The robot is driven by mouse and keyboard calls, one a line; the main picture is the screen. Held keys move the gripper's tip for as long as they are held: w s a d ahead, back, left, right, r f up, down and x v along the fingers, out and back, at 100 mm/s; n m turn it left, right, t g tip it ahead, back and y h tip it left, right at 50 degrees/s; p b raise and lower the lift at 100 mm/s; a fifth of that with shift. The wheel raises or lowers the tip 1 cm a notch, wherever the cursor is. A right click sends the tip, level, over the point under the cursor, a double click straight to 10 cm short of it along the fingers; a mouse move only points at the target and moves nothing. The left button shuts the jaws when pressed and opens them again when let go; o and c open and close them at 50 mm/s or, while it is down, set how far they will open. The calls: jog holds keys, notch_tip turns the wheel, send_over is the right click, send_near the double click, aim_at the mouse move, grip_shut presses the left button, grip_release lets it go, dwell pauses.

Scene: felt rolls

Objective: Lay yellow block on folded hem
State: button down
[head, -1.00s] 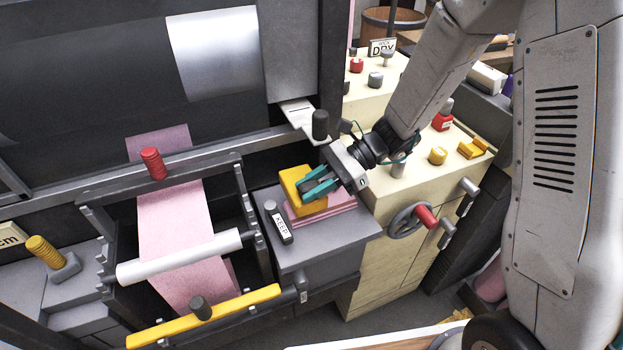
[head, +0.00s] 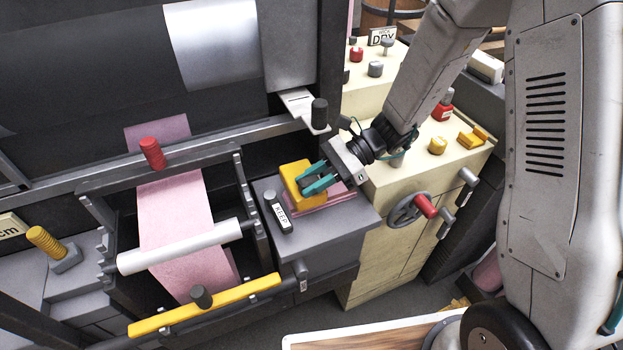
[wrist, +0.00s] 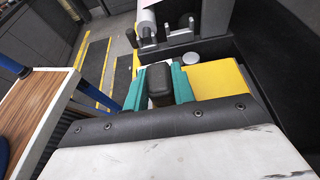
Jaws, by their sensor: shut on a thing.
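The yellow block (head: 300,187) is at the small grey table (head: 345,228), over the folded pink felt (head: 325,204). The felt's edge shows at the block's front and right. I cannot tell whether the block rests fully on the felt. My gripper (head: 318,178) reaches in from the right, its teal fingers over the block. In the wrist view, the fingers (wrist: 158,85) close on a dark knob, with the yellow block (wrist: 215,80) beside and below them. The felt under the block is mostly hidden.
A dark weight labelled KEEP (head: 280,213) lies close to the block's left. A black post (head: 319,114) stands behind my gripper. A cream cabinet with a handwheel (head: 408,208) is at the right. The roller frame with pink felt (head: 175,215) is at the left.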

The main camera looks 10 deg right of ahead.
jog(key=shift+f, duration=0.2)
dwell(0.4)
jog(key=c, duration=1.1)
grip_release()
jog(key=shift+v, duration=3.9)
